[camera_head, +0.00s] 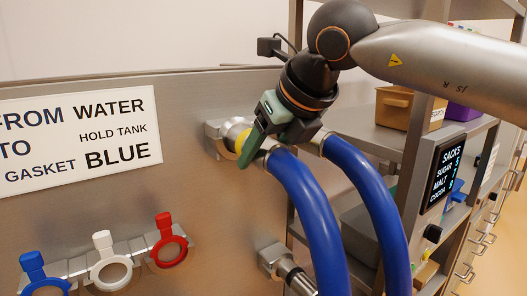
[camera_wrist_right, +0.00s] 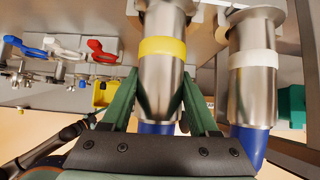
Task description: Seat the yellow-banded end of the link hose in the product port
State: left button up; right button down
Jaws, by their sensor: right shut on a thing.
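The yellow-banded end (camera_wrist_right: 162,48) of the link hose is a steel cuff with a yellow ring, and its blue hose (camera_head: 308,205) hangs down in the head view. My right gripper (camera_wrist_right: 162,112) is shut on the steel cuff behind the yellow band, with a green finger on each side. In the head view my right gripper (camera_head: 258,145) is at the panel, covering part of the cuff. The cuff's front meets a steel port (camera_head: 214,131) on the panel, roughly in line with it; how deep it sits is hidden. My left gripper is not in view.
A second blue hose (camera_head: 372,190) with a white-banded cuff (camera_wrist_right: 253,60) runs close beside. A lower steel fitting (camera_head: 270,256) sticks out below. Blue, white and red clamps (camera_head: 110,259) hang on the panel under a sign (camera_head: 80,137). Shelves (camera_head: 375,140) stand at right.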

aim_at(278, 143)
jog(key=shift+r, duration=0.3)
jog(key=shift+r+p, duration=1.85)
jog(key=shift+r, duration=0.7)
jog(key=shift+s+d+f+b, duration=0.2)
jog(key=shift+s+d+b, duration=0.15)
jog(key=shift+b, duration=0.35)
jog(key=s+d+b, duration=0.1)
jog(key=s, duration=0.1)
jog(key=s+d+b, duration=0.1)
jog(key=s+b, duration=0.1)
jog(key=shift+d, duration=0.4)
jog(key=shift+s+d+r+b, duration=0.1)
jog(key=shift+s+d+b, duration=0.4)
jog(key=shift+s, duration=0.15)
jog(key=shift+s+d+b, duration=0.4)
jog(key=shift+s+b, duration=0.05)
jog(key=shift+s, duration=0.2)
